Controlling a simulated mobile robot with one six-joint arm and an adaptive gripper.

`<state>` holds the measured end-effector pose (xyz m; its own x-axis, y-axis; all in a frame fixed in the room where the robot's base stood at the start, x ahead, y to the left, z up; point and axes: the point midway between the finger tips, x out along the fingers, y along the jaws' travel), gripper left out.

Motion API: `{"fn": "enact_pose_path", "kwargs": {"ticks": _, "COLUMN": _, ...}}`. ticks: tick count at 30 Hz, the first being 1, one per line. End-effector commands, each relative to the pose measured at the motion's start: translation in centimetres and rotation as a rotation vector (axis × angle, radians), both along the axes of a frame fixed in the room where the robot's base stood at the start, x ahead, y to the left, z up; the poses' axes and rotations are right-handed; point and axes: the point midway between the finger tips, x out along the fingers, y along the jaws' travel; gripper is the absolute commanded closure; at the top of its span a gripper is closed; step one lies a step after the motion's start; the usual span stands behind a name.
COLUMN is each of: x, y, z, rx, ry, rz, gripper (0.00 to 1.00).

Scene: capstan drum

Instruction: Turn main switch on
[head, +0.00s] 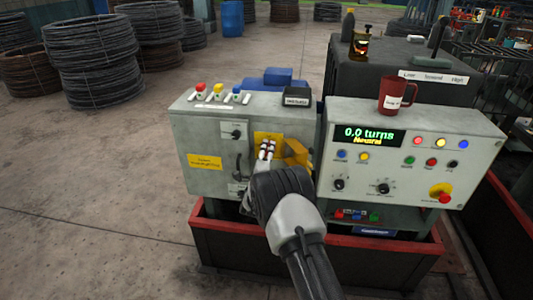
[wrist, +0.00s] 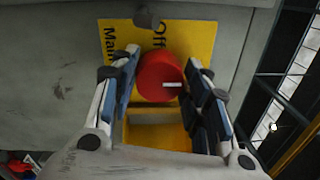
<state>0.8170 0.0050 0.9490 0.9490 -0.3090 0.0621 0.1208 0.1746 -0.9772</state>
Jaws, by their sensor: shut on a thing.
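The main switch is a red round knob (wrist: 158,76) on a yellow plate (wrist: 203,40) lettered "Off" and "Main" in the wrist view. A short white mark shows on the knob near its right side. My gripper (wrist: 163,80) has a finger on each side of the knob and is shut on it. In the head view my gripper (head: 266,150) is at the front of the left grey control cabinet (head: 205,135), over the yellow plate (head: 260,136). It hides the knob there.
A right console (head: 350,180) shows "0.0 turns" and "Neutral", with buttons, dials and a yellow-based red stop button (head: 442,195). A red mug (head: 396,95) stands on top. A black handle (head: 238,166) is left of my gripper. A red-rimmed tray (head: 215,238) lies below.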

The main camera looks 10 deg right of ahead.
Motion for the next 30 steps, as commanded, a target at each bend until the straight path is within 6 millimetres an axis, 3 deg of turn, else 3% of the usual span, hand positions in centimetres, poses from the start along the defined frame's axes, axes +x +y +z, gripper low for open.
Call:
{"fn": "enact_pose_path", "kwargs": {"ticks": 12, "x": 0.02, "y": -0.03, "z": 0.04, "rx": 0.007, "ry": -0.003, "rz": -0.001, "gripper": 0.81}}
{"fn": "enact_pose_path", "kwargs": {"ticks": 13, "x": 0.02, "y": -0.03, "z": 0.04, "rx": 0.007, "ry": -0.003, "rz": -0.001, "gripper": 0.55}}
{"fn": "enact_pose_path", "kwargs": {"ticks": 21, "x": 0.01, "y": 0.00, "z": 0.02, "rx": 0.007, "ry": -0.002, "rz": 0.000, "gripper": 0.37}}
{"fn": "enact_pose_path", "kwargs": {"ticks": 30, "x": -0.02, "y": 0.01, "z": 0.01, "rx": 0.006, "ry": -0.002, "rz": 0.000, "gripper": 0.37}}
